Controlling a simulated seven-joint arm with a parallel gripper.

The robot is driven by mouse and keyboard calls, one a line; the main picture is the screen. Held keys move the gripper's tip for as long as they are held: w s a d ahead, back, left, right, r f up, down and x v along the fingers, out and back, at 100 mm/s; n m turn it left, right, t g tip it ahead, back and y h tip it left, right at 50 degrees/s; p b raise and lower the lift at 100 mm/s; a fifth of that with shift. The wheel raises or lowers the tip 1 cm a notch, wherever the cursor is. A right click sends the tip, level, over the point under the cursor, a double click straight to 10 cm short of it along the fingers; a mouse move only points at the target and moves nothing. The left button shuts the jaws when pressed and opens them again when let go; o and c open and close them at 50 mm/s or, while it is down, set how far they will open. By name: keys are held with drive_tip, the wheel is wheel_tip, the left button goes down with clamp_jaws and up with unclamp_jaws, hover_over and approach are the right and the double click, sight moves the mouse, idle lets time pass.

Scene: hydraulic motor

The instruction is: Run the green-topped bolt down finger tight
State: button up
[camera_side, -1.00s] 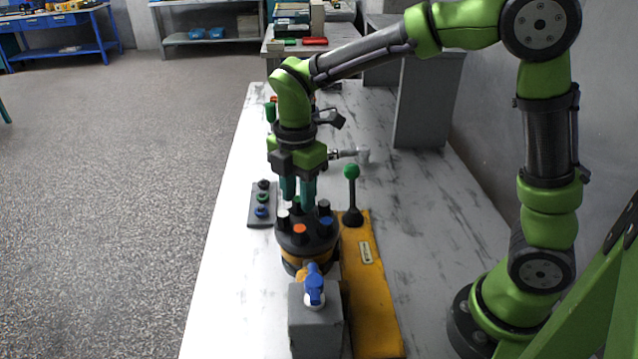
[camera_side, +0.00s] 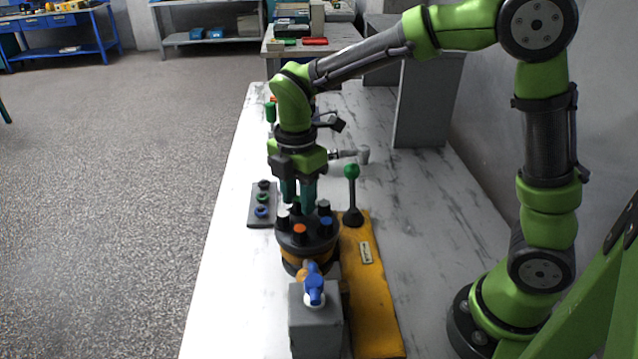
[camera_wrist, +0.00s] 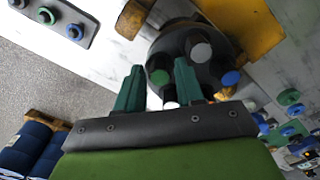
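The hydraulic motor (camera_side: 308,258) has a round black top with several bolts capped in different colours. The green-topped bolt (camera_wrist: 159,76) shows in the wrist view between my two fingers. My gripper (camera_wrist: 159,68) is open, with one teal finger on each side of that bolt and visible gaps between. In the side view my gripper (camera_side: 298,208) points straight down at the far side of the motor's top, and its fingers hide the green cap. I cannot tell how far the bolt is in.
Orange-topped (camera_side: 300,231), blue-topped (camera_side: 326,222) and white-topped (camera_side: 282,217) bolts stand close around. A green-knobbed lever (camera_side: 352,190) rises from the yellow base (camera_side: 372,290). A grey plate with rings (camera_side: 260,217) lies left. A blue-handled valve (camera_side: 314,287) is in front.

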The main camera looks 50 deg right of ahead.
drive_tip(key=shift+c, duration=0.3)
drive_tip(key=c, duration=0.5)
drive_tip(key=m, duration=0.4)
drive_tip(key=shift+m, duration=2.1)
drive_tip(key=m, duration=0.3)
